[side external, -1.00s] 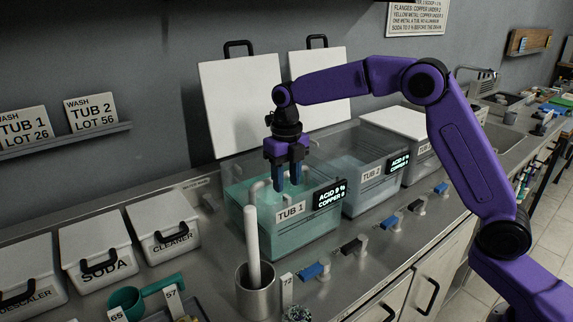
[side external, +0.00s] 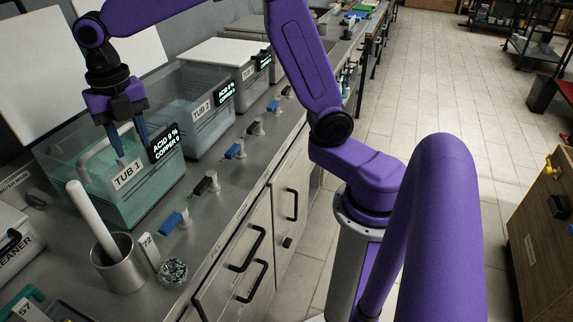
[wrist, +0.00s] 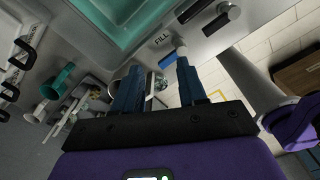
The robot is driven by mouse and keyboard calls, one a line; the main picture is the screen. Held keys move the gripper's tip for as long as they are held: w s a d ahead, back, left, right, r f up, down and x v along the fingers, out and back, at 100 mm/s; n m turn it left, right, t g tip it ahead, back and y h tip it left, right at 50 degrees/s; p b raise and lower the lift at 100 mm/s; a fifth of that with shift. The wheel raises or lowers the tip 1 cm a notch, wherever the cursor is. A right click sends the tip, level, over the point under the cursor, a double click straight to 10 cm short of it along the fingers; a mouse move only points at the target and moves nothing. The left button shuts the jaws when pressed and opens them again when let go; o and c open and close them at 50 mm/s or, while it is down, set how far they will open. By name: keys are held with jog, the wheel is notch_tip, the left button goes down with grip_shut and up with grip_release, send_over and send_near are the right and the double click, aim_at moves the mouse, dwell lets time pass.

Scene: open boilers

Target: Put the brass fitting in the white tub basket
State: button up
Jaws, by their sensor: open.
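My gripper (side external: 132,143) is open and points down at tub 1, with its blue fingers apart and nothing visible between them. The wrist view also shows my fingers (wrist: 157,82) spread and empty. Tub 1 (side external: 140,193) is a clear tub of teal liquid on the steel counter. A pale curved bar (side external: 96,146) rises in it beside my fingers; it may be the white basket's handle, but the basket body is not clear. Tub 1 also shows at the top of the wrist view (wrist: 112,32). I cannot make out the brass fitting in any view.
Tub 2 (side external: 205,128) stands behind tub 1. Blue and black valve handles (side external: 172,222) line the counter edge.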

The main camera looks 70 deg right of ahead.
jog(key=s+d+f+m, duration=0.2)
jog(key=s+m, duration=0.3)
jog(key=s, duration=0.4)
jog(key=s+d+f+m, duration=0.1)
jog(key=s+d+m, duration=0.3)
jog(key=s, duration=0.6)
jog(key=s+d+f+m, duration=0.2)
jog(key=s+d+m, duration=0.1)
jog(key=s+m, duration=0.5)
jog(key=shift+s+f, duration=0.35)
jog(key=shift+s, duration=0.45)
